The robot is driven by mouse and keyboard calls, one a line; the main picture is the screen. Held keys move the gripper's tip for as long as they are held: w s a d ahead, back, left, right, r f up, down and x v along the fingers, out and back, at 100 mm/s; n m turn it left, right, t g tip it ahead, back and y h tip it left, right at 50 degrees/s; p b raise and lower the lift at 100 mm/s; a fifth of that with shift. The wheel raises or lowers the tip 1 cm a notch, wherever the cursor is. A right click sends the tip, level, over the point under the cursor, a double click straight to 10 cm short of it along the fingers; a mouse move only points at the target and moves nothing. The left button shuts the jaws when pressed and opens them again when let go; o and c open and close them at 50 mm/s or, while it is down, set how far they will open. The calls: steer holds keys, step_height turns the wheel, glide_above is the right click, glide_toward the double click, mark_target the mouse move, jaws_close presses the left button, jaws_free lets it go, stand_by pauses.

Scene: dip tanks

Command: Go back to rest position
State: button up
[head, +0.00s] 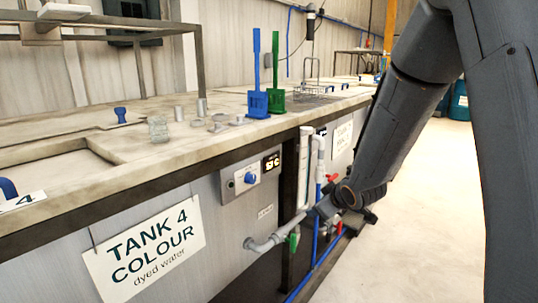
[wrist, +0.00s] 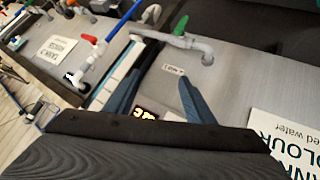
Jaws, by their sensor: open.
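My arm comes down from the upper right in the head view, and its end with my gripper (head: 324,210) is low in front of the tank fronts, close to the grey pipe and valves. In the wrist view my gripper (wrist: 166,70) shows two blue-grey fingers spread apart with nothing held between them. Behind the fingers are the grey tank panel (wrist: 225,75) and the grey outlet pipe (wrist: 180,42) with a green handle. I cannot tell how far the fingertips are from the pipe.
The Tank 4 Colour sign (head: 145,250) hangs on the near front. A red valve (head: 332,178) and a green valve (head: 294,240) stick out near my gripper. Blue and green scoops (head: 257,100) stand on the worktop (head: 150,140). The floor (head: 430,190) at right is clear.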

steer(key=s+d+m+g+h+p, duration=0.1)
steer(key=s+m+g, duration=0.3)
steer(key=s, duration=1.2)
steer(key=s+d+m+g+h+p, duration=0.1)
steer(key=s+m+g, duration=0.3)
steer(key=s, duration=1.2)
steer(key=shift+s+d+r+m+g, duration=0.3)
steer(key=shift+s+d+g, duration=0.1)
steer(key=shift+d+g, duration=0.45)
steer(key=shift+a, duration=0.1)
